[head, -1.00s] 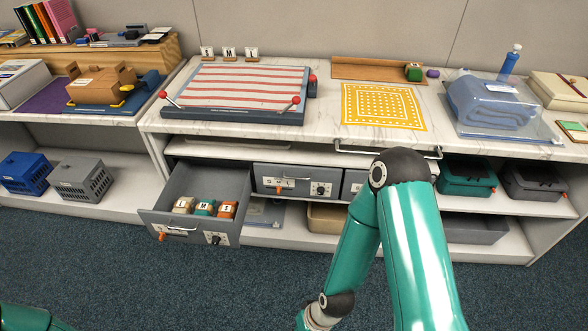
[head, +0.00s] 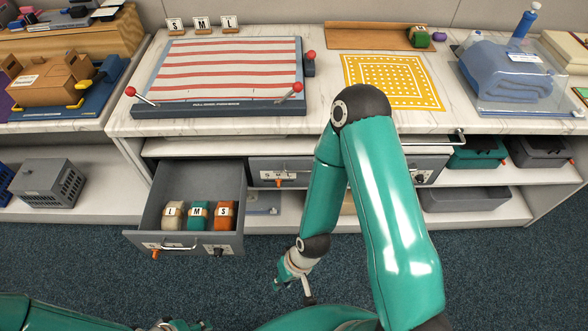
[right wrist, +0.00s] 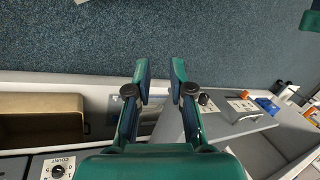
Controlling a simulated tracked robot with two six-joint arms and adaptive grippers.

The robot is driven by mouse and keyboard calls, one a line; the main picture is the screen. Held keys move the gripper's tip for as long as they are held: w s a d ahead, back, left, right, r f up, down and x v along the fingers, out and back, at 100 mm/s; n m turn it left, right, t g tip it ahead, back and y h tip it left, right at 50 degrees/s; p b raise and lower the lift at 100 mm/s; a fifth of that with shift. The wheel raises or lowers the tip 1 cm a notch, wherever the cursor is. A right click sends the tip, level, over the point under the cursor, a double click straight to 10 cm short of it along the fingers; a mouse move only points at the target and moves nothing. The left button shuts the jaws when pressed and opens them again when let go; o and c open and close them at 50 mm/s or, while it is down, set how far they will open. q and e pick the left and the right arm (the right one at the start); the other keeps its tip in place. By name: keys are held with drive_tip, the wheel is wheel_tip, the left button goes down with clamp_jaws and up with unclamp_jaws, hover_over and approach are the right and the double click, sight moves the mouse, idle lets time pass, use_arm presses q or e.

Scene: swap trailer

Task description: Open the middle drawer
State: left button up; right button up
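The middle drawer (head: 262,171) is closed under the counter; my right arm covers its right part. Its front has an orange knob and a label. The left drawer (head: 153,207) beside it is pulled out and holds blocks marked L, M and S. My right gripper (head: 292,284) hangs in front of the shelves, below the middle drawer and right of the open drawer. In the right wrist view my right gripper (right wrist: 160,75) has its fingers apart with nothing between them. The open drawer's front (right wrist: 240,122) shows at right there. My left gripper (head: 165,325) is cut off at the bottom edge.
The counter bears a striped board (head: 235,70) with red-knobbed levers, a yellow mat (head: 390,80) and a wrapped blue bundle (head: 510,70). A tan bin (right wrist: 40,105) sits on the lower shelf. The carpet (head: 400,210) in front is clear apart from my arms.

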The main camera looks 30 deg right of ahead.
drive_tip(key=w+d+f+n+t+h+b, duration=0.1)
drive_tip(key=w+f+n+t+b, duration=0.15)
drive_tip(key=w, duration=0.25)
drive_tip(key=n+t+h+b, duration=1)
drive_tip(key=n+h+b, duration=0.1)
drive_tip(key=b, duration=1.4)
approach(295, 171)
drive_tip(key=x, duration=1)
drive_tip(key=shift+w+d+f, duration=0.1)
drive_tip(key=shift+w+f, duration=0.05)
drive_tip(key=shift+f, duration=0.2)
drive_tip(key=shift+c, duration=0.3)
clamp_jaws()
